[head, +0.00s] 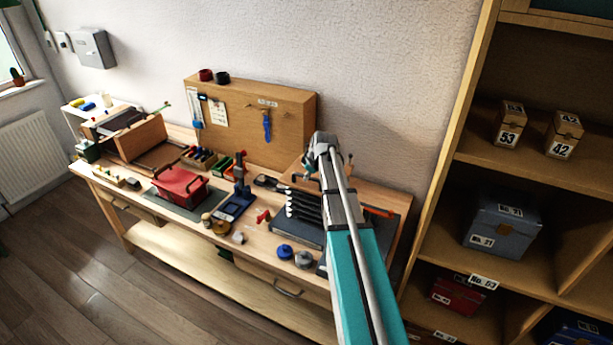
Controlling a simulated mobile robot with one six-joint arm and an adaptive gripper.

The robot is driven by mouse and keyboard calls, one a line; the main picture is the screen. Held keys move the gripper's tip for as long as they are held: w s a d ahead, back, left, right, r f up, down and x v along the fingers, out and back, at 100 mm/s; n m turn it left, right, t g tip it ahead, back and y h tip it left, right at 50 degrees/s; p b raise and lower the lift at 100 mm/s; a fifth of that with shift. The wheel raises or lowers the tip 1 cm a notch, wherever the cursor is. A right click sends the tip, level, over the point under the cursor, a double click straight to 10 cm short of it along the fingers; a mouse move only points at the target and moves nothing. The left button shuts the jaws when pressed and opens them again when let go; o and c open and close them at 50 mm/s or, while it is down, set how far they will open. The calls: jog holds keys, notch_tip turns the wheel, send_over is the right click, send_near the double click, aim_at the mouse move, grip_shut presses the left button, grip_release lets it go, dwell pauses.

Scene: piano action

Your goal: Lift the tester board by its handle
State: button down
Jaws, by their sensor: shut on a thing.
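My gripper (311,178) is at the far right part of the workbench, below my grey wrist, which hides much of it. It is small in view and appears shut on the handle of the tester board. A light wooden board (293,173), which looks like the tester board, shows tilted just left of the gripper, in front of the pegboard's right end. The handle itself is hidden at the jaws. I cannot tell whether the board touches the bench.
Black stepped parts (303,205) lie on a dark mat just below the gripper. A blue stand (235,205), a red toolbox (180,187) and round tins (303,259) stand to the left and front. A pegboard (240,122) is behind; a tall shelf (467,160) is at right.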

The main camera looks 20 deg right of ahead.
jog(key=c, duration=0.6)
grip_release()
jog(key=shift+c, duration=0.2)
dwell(0.6)
